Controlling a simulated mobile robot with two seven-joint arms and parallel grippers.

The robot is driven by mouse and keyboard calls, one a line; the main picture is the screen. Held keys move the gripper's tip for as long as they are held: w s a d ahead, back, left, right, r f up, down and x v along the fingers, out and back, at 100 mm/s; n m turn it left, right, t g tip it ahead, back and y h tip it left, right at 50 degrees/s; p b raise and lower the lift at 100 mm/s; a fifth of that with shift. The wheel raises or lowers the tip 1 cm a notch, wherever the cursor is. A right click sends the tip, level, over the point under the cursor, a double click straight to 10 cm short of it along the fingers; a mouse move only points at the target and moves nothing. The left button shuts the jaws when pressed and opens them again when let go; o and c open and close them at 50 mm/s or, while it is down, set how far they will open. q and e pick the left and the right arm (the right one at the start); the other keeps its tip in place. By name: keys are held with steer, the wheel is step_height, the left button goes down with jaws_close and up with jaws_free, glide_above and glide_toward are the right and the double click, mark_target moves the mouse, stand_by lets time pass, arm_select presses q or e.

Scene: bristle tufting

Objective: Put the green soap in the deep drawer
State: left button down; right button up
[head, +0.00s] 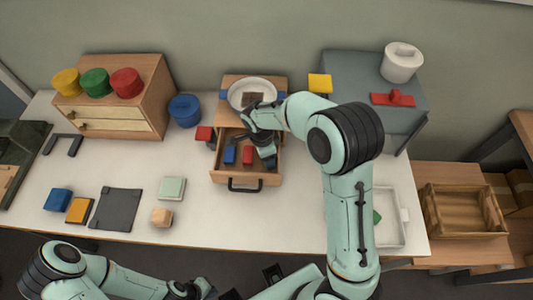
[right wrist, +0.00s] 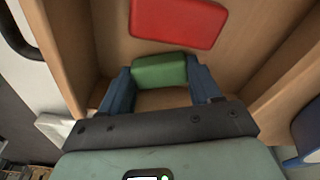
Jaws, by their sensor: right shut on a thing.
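The green soap (right wrist: 160,71) is between the blue fingers of my right gripper (right wrist: 163,85) in the right wrist view, and the gripper is shut on it. Wooden drawer walls rise on both sides, with a red block (right wrist: 178,20) just beyond. In the head view my right gripper (head: 268,155) reaches down into the open wooden drawer (head: 222,175), and the soap is hidden there. The drawer also holds a blue block (head: 229,155) and the red block (head: 248,155). My left gripper (head: 203,287) is low at the front edge, its fingers unclear.
A white bowl (head: 268,83) stands on the drawer's cabinet. A wooden chest (head: 145,90) with shut drawers is at the left. A white tray (head: 392,235) with a green thing (head: 377,217) is partly behind my right arm.

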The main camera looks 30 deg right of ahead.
steer(key=shift+f, duration=0.15)
steer(key=o, duration=1.2)
